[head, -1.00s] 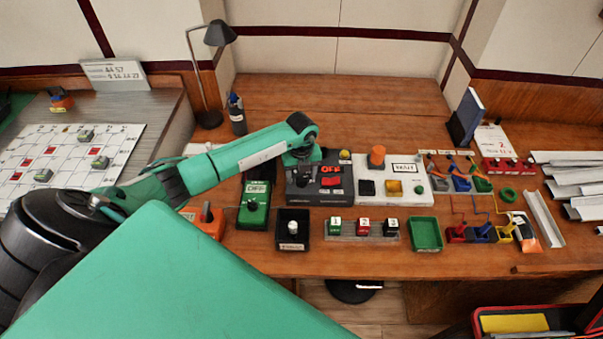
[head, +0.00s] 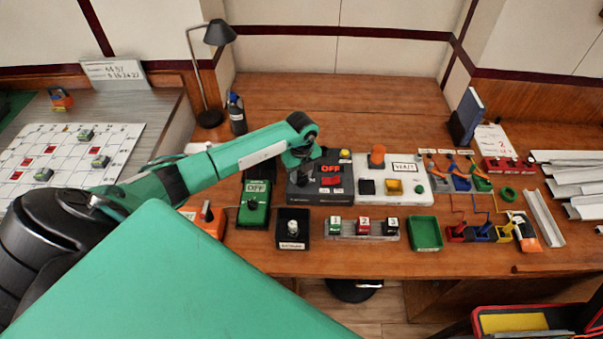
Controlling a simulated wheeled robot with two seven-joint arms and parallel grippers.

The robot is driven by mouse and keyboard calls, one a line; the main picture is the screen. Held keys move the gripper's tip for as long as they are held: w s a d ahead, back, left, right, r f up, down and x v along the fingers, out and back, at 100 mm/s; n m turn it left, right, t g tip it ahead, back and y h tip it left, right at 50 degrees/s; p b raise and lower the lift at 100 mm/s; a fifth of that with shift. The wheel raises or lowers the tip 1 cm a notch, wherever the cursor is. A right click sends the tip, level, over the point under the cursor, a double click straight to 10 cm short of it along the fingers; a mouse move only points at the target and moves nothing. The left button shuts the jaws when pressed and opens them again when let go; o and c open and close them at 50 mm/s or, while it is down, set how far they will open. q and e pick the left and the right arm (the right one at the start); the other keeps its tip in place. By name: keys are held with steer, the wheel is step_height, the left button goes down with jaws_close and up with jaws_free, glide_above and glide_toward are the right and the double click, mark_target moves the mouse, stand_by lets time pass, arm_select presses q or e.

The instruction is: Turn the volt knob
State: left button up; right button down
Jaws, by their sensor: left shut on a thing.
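My left gripper (head: 304,181) comes down from above onto the left part of a dark grey box (head: 322,197). It is shut on a small knob there, which the fingers mostly hide; I cannot read a volt label on it. The box also carries red "OFF" lettering, a red switch (head: 331,181) and a yellow button (head: 345,155). My right gripper is not in view.
A green box marked OFF (head: 252,213) stands left of the dark box, and a white panel with an orange knob (head: 377,153) stands right. A black tray (head: 292,243), numbered blocks and a green tray (head: 425,248) lie in front.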

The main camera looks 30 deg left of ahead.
mark_target(302, 176)
arm_select(q)
steer(key=n, duration=0.3)
steer(key=shift+r+n, duration=0.1)
steer(key=shift+n, duration=0.2)
steer(key=shift+n+p, duration=0.45)
steer(key=shift+n, duration=1.25)
steer(key=o, duration=1)
step_height(302, 176, up, 14)
steer(key=b, duration=0.3)
